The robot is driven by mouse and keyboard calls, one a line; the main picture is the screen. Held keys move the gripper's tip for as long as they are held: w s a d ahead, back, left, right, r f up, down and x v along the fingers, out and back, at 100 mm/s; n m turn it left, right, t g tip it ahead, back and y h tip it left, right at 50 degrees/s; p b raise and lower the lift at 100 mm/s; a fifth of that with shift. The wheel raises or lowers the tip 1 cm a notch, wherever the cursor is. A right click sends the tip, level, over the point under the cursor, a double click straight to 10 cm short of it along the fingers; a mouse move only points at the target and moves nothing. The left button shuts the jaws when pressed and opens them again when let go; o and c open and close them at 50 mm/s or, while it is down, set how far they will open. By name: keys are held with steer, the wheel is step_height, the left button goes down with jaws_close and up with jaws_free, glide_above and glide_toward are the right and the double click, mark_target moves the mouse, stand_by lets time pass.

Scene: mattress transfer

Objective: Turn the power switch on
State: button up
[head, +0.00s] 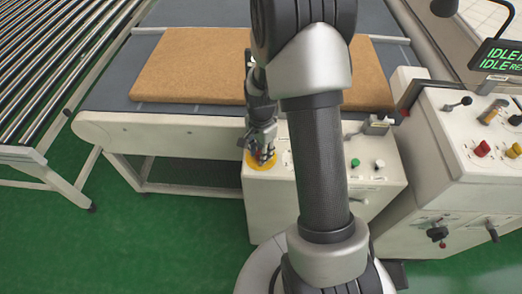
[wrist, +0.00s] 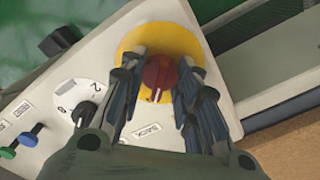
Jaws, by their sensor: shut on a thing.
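The power switch is a red rotary knob (wrist: 160,75) on a yellow round plate (wrist: 139,42) at the corner of a white control box. A pale mark shows on the knob's near edge. In the head view my gripper (head: 262,157) points down at the yellow plate (head: 247,165), and my fingers and arm hide most of the knob.
A brown mattress (head: 190,67) lies on the grey conveyor behind the box. A console (head: 460,150) with levers and a lit display stands at the right. Rollers are at the left.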

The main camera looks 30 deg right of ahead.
stand_by(0.4)
steer(key=o, duration=1.1)
steer(key=shift+r, duration=0.1)
step_height(320, 180, up, 12)
stand_by(0.4)
steer(key=s+a+r+n+t, duration=0.3)
steer(key=s+a+r+n, duration=0.7)
steer(key=r, duration=0.3)
steer(key=s+a+r+n+t, duration=0.1)
steer(key=s+a+n, duration=0.1)
steer(key=s+n, duration=0.3)
steer(key=s, duration=0.4)
steer(key=shift+s+a+r+n+t+b, duration=0.2)
steer(key=shift+r+n+t+b, duration=0.1)
steer(key=shift+n+b, duration=0.1)
